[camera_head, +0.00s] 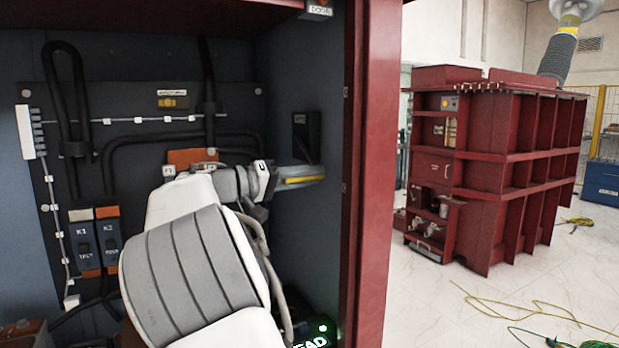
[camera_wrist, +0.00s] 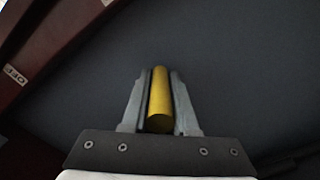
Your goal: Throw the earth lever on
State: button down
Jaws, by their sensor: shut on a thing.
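The earth lever shows as a yellow round handle (camera_wrist: 160,98) in the wrist view, lying lengthwise between the fingers. My gripper (camera_wrist: 160,92) is shut on it, one grey finger along each side. In the head view my gripper (camera_head: 304,174) is at the cabinet's right inner wall, with a yellow strip of the lever (camera_head: 300,180) showing at its fingers. A dark box (camera_head: 306,136) on that wall is just above the gripper. The lever's pivot is hidden.
The back panel carries black cables and the K1 (camera_head: 80,240) and K2 (camera_head: 109,240) switches. A red cabinet post (camera_head: 372,170) stands right of my arm. A green-lit sign (camera_head: 312,342) is partly visible below. A red transformer (camera_head: 495,165) stands beyond on open floor with loose cables.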

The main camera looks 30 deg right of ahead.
jog(key=shift+w+f, duration=0.1)
jog(key=shift+f, duration=0.05)
jog(key=c, duration=0.7)
grip_release()
jog(key=shift+a, duration=0.15)
jog(key=a+p, duration=0.3)
jog(key=a, duration=1.4)
jog(key=shift+a, duration=0.1)
